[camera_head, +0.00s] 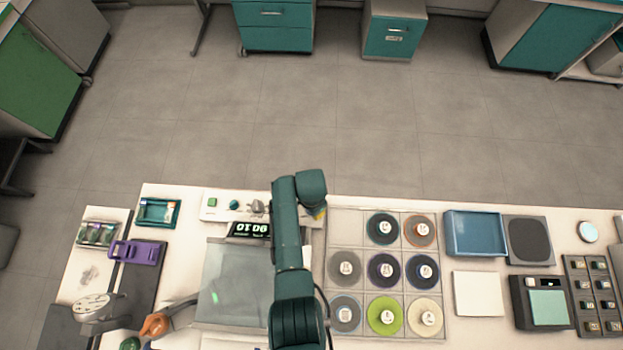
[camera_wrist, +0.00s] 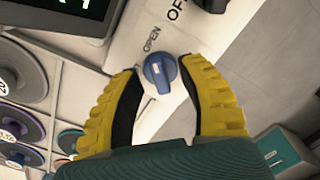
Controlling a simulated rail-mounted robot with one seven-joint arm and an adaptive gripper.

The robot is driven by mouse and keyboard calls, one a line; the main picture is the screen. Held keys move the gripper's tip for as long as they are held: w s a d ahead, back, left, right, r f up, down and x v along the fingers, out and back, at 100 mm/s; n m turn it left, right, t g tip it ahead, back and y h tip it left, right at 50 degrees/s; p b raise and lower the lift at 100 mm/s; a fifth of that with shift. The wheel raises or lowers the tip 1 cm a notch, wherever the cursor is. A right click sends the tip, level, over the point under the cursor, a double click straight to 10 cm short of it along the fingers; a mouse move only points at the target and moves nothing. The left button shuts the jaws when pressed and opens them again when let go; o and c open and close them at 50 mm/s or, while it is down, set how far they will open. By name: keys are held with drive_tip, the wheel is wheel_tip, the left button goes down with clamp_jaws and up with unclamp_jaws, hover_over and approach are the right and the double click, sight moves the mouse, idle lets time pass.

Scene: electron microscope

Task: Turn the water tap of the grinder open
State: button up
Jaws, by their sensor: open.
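The water tap is a round blue knob (camera_wrist: 158,71) with a small pale mark on its face, in the wrist view. It sits on the grinder's white panel beside the printed word OPEN. My gripper (camera_wrist: 160,67) has its two yellow fingers apart, one on each side of the knob. A gap shows between the knob and each finger; I cannot tell any contact. In the head view my gripper (camera_head: 319,213) is mostly hidden by my arm, and the tap is hidden too. The grinder's panel (camera_head: 222,213) shows left of my arm there.
A second dark knob (camera_wrist: 211,4) lies at the wrist view's top edge, near an OFF label. The grinder's lit display (camera_head: 249,230) is left of my arm. Several discs (camera_head: 384,227) lie in a grid to its right. Floor beyond the bench is clear.

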wheel_tip(320, 180, up, 12)
drive_tip(key=shift+f, duration=0.15)
drive_tip(key=shift+d, duration=0.1)
idle(0.5)
